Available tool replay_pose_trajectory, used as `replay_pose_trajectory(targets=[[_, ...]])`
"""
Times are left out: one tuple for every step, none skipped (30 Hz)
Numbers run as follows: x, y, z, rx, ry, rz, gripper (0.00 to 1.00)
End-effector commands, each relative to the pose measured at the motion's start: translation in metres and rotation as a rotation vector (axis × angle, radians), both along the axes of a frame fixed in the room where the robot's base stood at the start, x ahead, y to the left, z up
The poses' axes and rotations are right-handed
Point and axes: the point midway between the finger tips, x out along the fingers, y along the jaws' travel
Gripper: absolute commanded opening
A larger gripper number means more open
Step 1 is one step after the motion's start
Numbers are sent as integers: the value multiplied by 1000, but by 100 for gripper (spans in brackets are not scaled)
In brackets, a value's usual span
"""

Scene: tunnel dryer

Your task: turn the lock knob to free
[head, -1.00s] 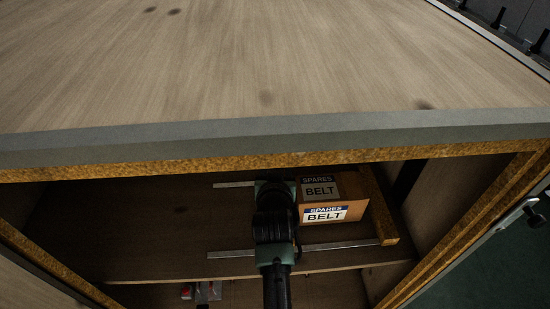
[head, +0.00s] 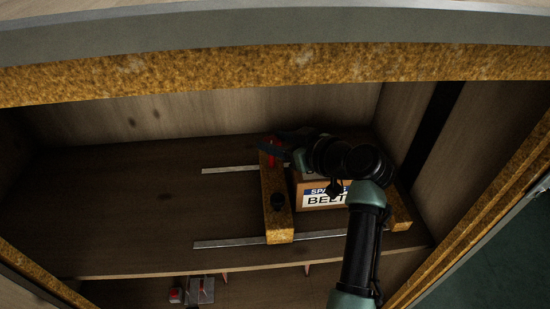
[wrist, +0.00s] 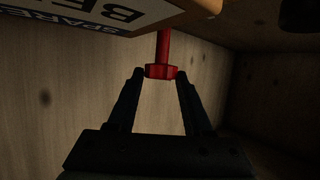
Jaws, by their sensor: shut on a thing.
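A red knob (wrist: 160,71) on a red stem sits between my fingertips in the wrist view, and my gripper (wrist: 160,75) is shut on it. In the head view the red knob (head: 272,153) shows at the far end of an orange-brown wooden bar (head: 272,185), partly hidden by my dark gripper (head: 276,146). I cannot read the knob's lock position.
A cardboard spares box (head: 324,194) labelled belt sits right of the bar; it also shows in the wrist view (wrist: 205,5). Two metal rails (head: 225,243) run along the wooden shelf (head: 120,215). The shelf's left side is clear. A thick orange-brown edge (head: 250,72) crosses above the opening.

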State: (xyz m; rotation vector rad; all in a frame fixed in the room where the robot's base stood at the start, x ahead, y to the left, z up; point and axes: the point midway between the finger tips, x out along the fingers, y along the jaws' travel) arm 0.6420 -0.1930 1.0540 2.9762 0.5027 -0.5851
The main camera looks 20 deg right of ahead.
Motion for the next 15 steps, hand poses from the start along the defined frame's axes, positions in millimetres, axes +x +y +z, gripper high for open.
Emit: replay_pose_trajectory(targets=[[1, -2, -7, -1, 1, 27, 0], [0, -2, -7, 0, 2, 46, 0], [1, -2, -6, -1, 3, 67, 0], [1, -2, -6, 0, 4, 83, 0], [1, -2, -6, 0, 3, 97, 0], [1, -2, -6, -1, 4, 113, 0], [1, -2, -5, 0, 6, 124, 0], [1, -2, -5, 1, 6, 135, 0], [1, -3, -5, 1, 6, 146, 0], [1, -3, -5, 1, 6, 154, 0], [1, -3, -4, 0, 7, 161, 0], [1, -2, -4, 0, 8, 169, 0], [1, -2, -4, 0, 8, 173, 0], [1, -2, -4, 1, 8, 177, 0], [1, -2, -4, 1, 8, 181, 0]])
